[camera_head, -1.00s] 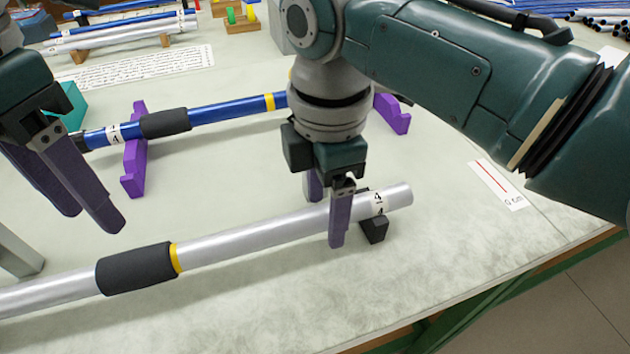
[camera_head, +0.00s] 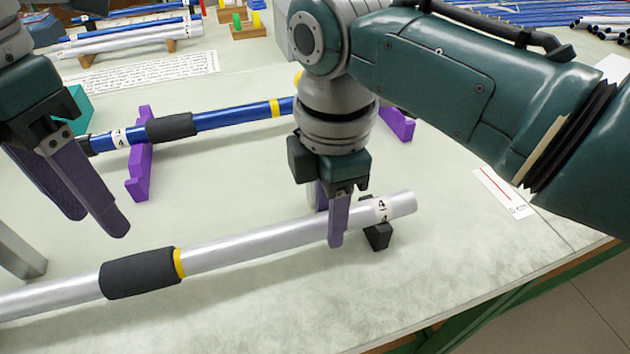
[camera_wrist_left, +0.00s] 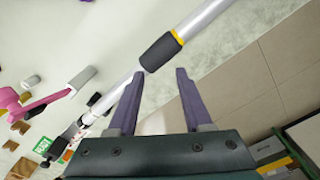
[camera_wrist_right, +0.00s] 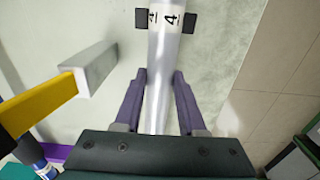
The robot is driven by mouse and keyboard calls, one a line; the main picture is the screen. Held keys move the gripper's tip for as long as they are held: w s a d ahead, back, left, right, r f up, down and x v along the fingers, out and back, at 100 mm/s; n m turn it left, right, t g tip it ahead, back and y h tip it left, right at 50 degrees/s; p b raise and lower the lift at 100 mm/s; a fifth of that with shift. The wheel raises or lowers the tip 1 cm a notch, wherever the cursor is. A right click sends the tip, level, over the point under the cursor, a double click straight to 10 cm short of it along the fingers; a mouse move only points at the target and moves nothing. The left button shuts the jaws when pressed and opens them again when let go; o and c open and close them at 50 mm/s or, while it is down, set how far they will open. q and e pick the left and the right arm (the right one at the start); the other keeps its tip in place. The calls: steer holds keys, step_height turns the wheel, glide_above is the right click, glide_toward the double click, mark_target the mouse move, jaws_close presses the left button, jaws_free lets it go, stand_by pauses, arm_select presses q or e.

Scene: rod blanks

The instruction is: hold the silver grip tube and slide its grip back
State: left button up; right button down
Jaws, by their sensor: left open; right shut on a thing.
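The silver grip tube (camera_head: 262,239) lies across the front of the table, its right end on a black support (camera_head: 378,236). It carries a black foam grip (camera_head: 138,273) with a yellow ring (camera_head: 179,263) at the grip's right edge, and a label with 4s near its right end. My right gripper (camera_head: 337,222) is shut on the tube just left of the label; the right wrist view shows the tube (camera_wrist_right: 161,95) between its fingers. My left gripper (camera_head: 95,222) is open and empty, above and behind the grip. In the left wrist view the grip (camera_wrist_left: 161,52) lies beyond the open fingertips (camera_wrist_left: 160,78).
A blue tube (camera_head: 235,116) with its own black grip rests on purple stands (camera_head: 140,165) behind the silver tube. A printed sheet (camera_head: 140,73) and more tubes lie further back. A scale card (camera_head: 503,192) lies at right, near the table edge. The table front is clear.

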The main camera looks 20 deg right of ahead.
mark_target(109, 269)
arm_select(q)
steer(key=o, duration=0.5)
steer(key=f+m, duration=0.3)
steer(key=a+f+m, duration=0.1)
steer(key=f+m, duration=0.3)
steer(key=a+f+m, duration=0.1)
steer(key=f+m, duration=0.2)
steer(key=shift+a+f+m, duration=0.15)
steer(key=shift+f+m, duration=0.1)
steer(key=shift+m, duration=0.05)
stand_by(0.4)
jaws_close()
stand_by(0.6)
steer(key=shift+a, duration=0.15)
